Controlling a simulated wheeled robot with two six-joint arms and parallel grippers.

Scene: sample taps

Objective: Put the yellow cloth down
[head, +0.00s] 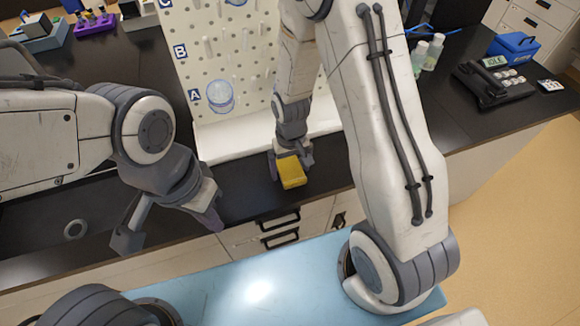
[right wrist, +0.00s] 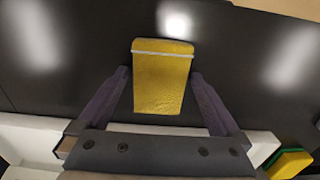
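The yellow cloth (head: 292,172) is a small folded block near the front edge of the black counter. In the right wrist view the cloth (right wrist: 162,82) has a pale line across its far end and lies between the two purple fingers. My right gripper (head: 290,163) is around the cloth, with narrow dark gaps showing between it and the fingers (right wrist: 160,78), so it looks open. Whether the cloth rests fully on the counter is hard to tell. My left gripper (head: 168,228) is open and empty, left of the cloth at the counter's front edge.
A white pegboard rack (head: 222,55) with a tray base stands behind the cloth, holding a clear blue-tinted vessel (head: 220,96). A green and yellow sponge (right wrist: 289,163) shows in the right wrist view. Bottles (head: 433,52), a dark device (head: 492,85) and a blue box (head: 514,46) stand right.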

